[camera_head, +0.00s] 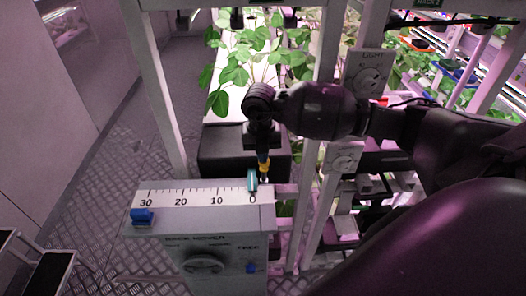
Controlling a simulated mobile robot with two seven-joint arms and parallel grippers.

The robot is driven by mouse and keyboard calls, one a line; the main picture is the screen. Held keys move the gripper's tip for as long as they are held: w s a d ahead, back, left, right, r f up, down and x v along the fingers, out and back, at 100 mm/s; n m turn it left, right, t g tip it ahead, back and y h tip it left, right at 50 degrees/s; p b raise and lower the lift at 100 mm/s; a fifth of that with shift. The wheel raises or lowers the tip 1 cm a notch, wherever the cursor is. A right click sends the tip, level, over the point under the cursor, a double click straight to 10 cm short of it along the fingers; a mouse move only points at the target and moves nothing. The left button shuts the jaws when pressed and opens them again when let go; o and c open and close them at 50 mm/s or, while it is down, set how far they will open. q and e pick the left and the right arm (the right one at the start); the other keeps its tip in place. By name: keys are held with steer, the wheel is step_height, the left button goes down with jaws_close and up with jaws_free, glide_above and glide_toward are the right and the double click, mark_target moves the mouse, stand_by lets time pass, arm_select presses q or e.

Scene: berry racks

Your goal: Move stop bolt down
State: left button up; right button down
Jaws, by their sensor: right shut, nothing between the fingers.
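A grey box (228,223) labelled like a rack mover has a white scale (195,197) on top, marked 30, 20, 10 and 0 from left to right. A blue piece (142,215) sits by the 30 mark. A teal upright piece (252,180) stands at the 0 mark. I cannot tell for sure which piece is the stop bolt. My right gripper (264,174) points down just right of the teal piece, its yellow-banded fingers shut and empty. Whether it touches the teal piece is unclear. My left gripper is out of view.
A dial (204,264) and a small blue knob (251,268) are on the box's front. A black box (221,151) and leafy plants (240,65) are behind. White rack posts (317,140) stand close on the right.

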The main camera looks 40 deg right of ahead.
mark_target(263, 166)
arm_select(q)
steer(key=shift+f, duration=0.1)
arm_select(e)
steer(key=shift+f, duration=0.1)
steer(key=shift+f+b, duration=0.65)
step_height(263, 166, down, 2)
steer(key=shift+f+b, duration=0.1)
steer(key=shift+b, duration=0.7)
steer(key=shift+f, duration=0.35)
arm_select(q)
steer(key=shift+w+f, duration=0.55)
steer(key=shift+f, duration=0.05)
arm_select(e)
steer(key=shift+s+f, duration=0.1)
steer(key=shift+f, duration=0.1)
